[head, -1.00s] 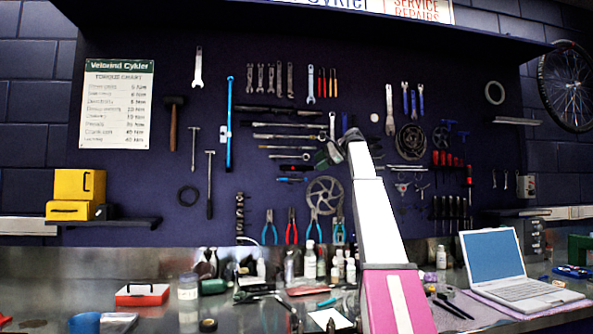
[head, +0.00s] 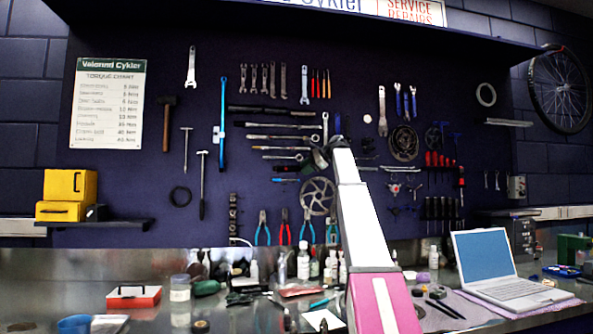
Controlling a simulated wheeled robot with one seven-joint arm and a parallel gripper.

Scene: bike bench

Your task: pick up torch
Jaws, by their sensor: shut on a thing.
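My arm reaches up from the lower right of middle, in front of the tool wall. My gripper (head: 326,151) is at its far end, small and dark against the dark pegboard. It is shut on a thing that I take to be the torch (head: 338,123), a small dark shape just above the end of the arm. The fingers and most of the held thing are hard to make out, so its shape and tilt cannot be told. It looks clear of the bench top.
Tools hang on the wall behind, with a brake disc (head: 317,196) near the arm. The bench holds bottles (head: 303,262) and loose tools, a red case (head: 134,297) at left and an open laptop (head: 490,262) at right. A shelf (head: 110,225) carries yellow boxes (head: 68,190).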

